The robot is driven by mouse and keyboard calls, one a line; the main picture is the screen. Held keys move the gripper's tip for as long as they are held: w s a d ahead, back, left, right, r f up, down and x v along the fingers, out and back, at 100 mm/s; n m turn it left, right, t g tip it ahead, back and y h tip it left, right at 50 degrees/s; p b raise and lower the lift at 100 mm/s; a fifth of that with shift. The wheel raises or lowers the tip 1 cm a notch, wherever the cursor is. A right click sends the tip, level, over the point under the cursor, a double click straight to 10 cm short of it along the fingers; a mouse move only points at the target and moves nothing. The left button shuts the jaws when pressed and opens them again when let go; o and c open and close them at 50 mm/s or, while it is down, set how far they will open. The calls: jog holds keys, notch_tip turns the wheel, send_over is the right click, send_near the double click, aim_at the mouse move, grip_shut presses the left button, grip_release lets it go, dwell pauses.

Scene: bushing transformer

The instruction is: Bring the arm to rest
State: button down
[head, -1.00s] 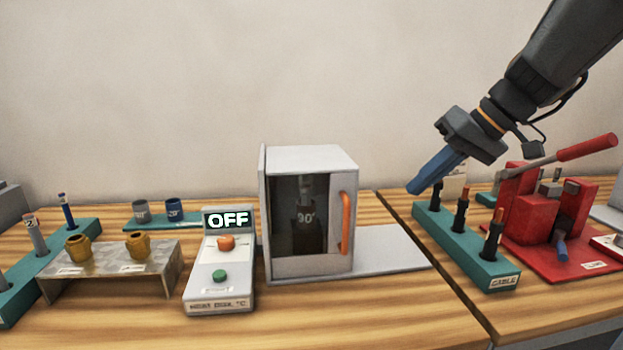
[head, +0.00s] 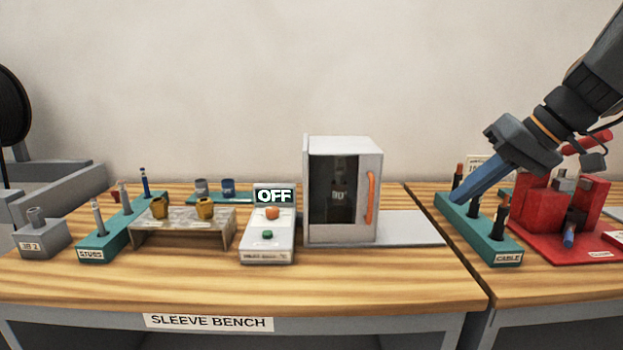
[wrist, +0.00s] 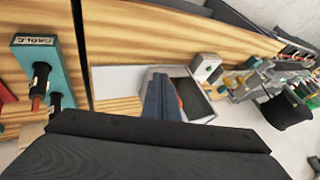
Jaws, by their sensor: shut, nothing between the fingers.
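My gripper (head: 460,196) hangs at the right of the head view, its blue fingers together and empty, pointing down and left. In that view its tips overlap the teal cable rack (head: 490,246); I cannot tell the gap between them. In the wrist view the closed blue fingers (wrist: 161,100) show in front of the grey cabinet, and the cable rack (wrist: 38,65) lies at the left.
The grey cabinet (head: 342,145) has its glazed door shut, with an orange handle. The control box (head: 268,240) reads OFF. A red press (head: 540,215) stands right of the cable rack. The stud rack (head: 100,245) and sleeve stand (head: 185,222) are at left.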

jog(key=s+a+f+g+h, duration=0.1)
jog(key=s+a+f+h, duration=0.1)
jog(key=f, duration=0.6)
jog(key=s+a+f+m+g+h, duration=0.1)
jog(key=s+a+f+h, duration=0.1)
jog(key=s+a+f, duration=0.2)
jog(key=s+a+f+g+h, duration=0.1)
jog(key=s+a+f+g, duration=0.1)
jog(key=s+f, duration=0.5)
notch_tip(320, 180, down, 5)
jog(key=shift+a+r+h, duration=0.1)
jog(key=shift+a+h, duration=0.3)
jog(key=shift+a, duration=0.1)
dwell(0.3)
